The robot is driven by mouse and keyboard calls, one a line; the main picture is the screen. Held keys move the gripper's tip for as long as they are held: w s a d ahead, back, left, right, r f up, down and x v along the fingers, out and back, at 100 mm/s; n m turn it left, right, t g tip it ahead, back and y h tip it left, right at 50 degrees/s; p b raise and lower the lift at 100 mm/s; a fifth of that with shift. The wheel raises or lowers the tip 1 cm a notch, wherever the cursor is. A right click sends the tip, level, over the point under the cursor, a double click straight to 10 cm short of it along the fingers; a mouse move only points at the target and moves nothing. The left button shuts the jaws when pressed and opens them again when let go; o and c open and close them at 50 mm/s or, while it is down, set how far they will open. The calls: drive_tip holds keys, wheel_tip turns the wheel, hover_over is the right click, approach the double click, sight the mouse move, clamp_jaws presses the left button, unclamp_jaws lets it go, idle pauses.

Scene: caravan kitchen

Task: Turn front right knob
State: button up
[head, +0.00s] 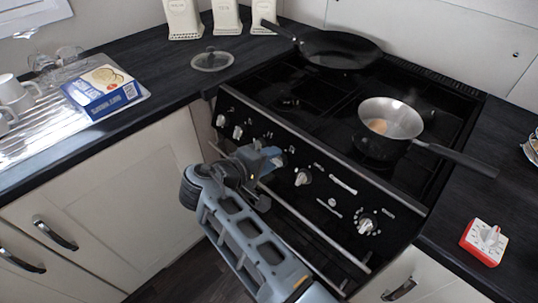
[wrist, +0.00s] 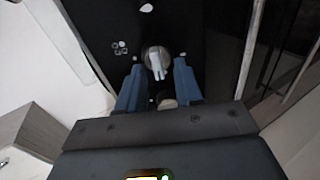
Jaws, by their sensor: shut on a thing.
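The black stove (head: 330,120) has a row of silver knobs along its front panel. My gripper (head: 268,160) is at the middle of this panel, shut on a knob there; its fingers hide most of that knob in the head view. In the wrist view, a silver knob (wrist: 157,62) with a round base shows between the two blue fingers of my gripper (wrist: 158,85). Another knob (head: 302,177) is just right of my gripper, and a further knob (head: 367,223) is at the right end. Which knob is the front right burner's cannot be told.
A small pot (head: 390,120) stands on the right of the hob, its handle pointing right. A black frying pan (head: 338,48) is at the back. A rail (head: 320,228) runs below the knobs. A red and white timer (head: 484,242) lies on the right counter.

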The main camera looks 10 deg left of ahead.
idle(0.4)
drive_tip(key=o, duration=1)
drive_tip(key=shift+v, duration=3.9)
drive_tip(key=shift+a, duration=0.1)
